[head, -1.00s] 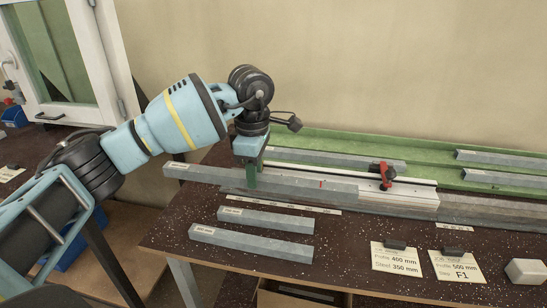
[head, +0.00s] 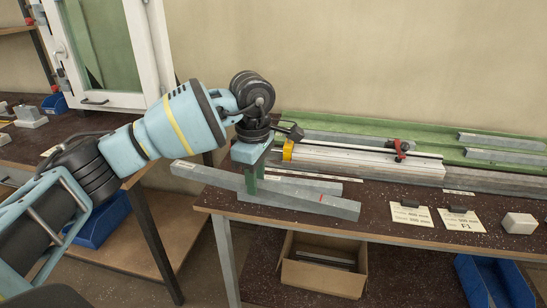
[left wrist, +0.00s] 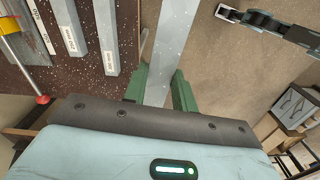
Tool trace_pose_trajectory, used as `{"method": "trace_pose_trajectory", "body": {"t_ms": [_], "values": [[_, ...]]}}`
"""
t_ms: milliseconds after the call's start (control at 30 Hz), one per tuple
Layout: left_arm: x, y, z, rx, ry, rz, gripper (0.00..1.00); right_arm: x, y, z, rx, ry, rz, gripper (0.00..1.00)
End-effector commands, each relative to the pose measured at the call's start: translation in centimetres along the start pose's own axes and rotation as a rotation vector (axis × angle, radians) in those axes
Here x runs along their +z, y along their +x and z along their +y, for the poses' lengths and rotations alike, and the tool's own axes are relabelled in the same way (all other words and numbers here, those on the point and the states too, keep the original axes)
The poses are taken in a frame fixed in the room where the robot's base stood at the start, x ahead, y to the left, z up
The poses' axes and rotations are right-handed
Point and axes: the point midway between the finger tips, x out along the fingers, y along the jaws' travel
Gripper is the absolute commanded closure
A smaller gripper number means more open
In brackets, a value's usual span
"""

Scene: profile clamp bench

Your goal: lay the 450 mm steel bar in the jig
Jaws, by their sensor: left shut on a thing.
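My left gripper (head: 252,182) is shut on a long grey steel bar (head: 315,200), around its left-middle part. Any length marking on it is unreadable. The bar is held near the bench's left front edge, its left end sticking out past the bench. In the left wrist view the bar (left wrist: 172,50) runs up between the two green fingers (left wrist: 160,92). The jig, a pale rail (head: 365,163) with a yellow block (head: 288,150) at its left end and a red clamp (head: 401,147), lies behind and right of the gripper.
Two shorter bars lie on the bench, partly behind the held bar; they show in the left wrist view (left wrist: 70,28) (left wrist: 106,38). More bars (head: 500,141) rest on the green tray (head: 440,143). Label cards (head: 411,215) and a white block (head: 519,223) lie front right. An open cardboard box (head: 320,275) is below.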

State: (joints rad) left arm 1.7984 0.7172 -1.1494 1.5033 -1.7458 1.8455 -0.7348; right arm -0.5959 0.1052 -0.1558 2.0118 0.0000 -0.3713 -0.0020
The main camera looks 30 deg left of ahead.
Motion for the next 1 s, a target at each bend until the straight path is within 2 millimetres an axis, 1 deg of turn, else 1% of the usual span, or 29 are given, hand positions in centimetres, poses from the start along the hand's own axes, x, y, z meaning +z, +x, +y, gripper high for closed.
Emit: {"method": "trace_pose_trajectory", "body": {"t_ms": [167, 267, 367, 400, 467, 500, 600, 700, 800, 900, 1000], "values": [[1.0, 1.9, -2.8, 0.001, 0.314, 0.000, 1.00, -0.1, 0.0, 0.0, 0.000, 0.000, 0.002, 1.00], [1.6, 3.3, -5.1, 0.000, 0.545, 0.001, 1.00, -0.5, 0.2, 0.1, 0.001, -0.001, 0.011, 1.00], [2.4, 4.8, -8.0, -0.001, 0.808, 0.001, 1.00, -0.8, 0.3, 0.1, 0.002, -0.002, 0.015, 1.00], [2.6, 5.4, -9.2, -0.001, 0.918, 0.000, 1.00, -0.7, 0.3, 0.1, 0.002, -0.002, 0.015, 1.00], [3.0, 6.2, -11.1, -0.001, 1.073, 0.000, 1.00, -0.7, 0.2, 0.1, 0.002, -0.001, 0.014, 1.00], [3.2, 6.7, -12.3, -0.001, 1.171, -0.001, 1.00, -0.6, 0.2, 0.1, 0.001, -0.001, 0.013, 1.00], [3.6, 7.5, -15.0, 0.000, 1.379, 0.000, 1.00, -0.5, 0.2, 0.1, 0.001, -0.001, 0.011, 1.00], [3.8, 8.1, -17.0, 0.001, 1.530, -0.001, 1.00, -0.5, 0.2, 0.1, 0.001, -0.001, 0.011, 1.00], [3.9, 8.4, -18.3, 0.002, 1.625, 0.000, 1.00, -0.5, 0.2, 0.1, 0.001, -0.001, 0.011, 1.00], [4.0, 8.6, -18.9, 0.002, 1.670, 0.001, 1.00, -0.5, 0.1, 0.1, 0.001, -0.001, 0.009, 1.00], [4.0, 8.6, -19.0, 0.002, 1.681, 0.001, 1.00, -0.4, 0.1, 0.1, 0.001, -0.001, 0.008, 1.00]]}}
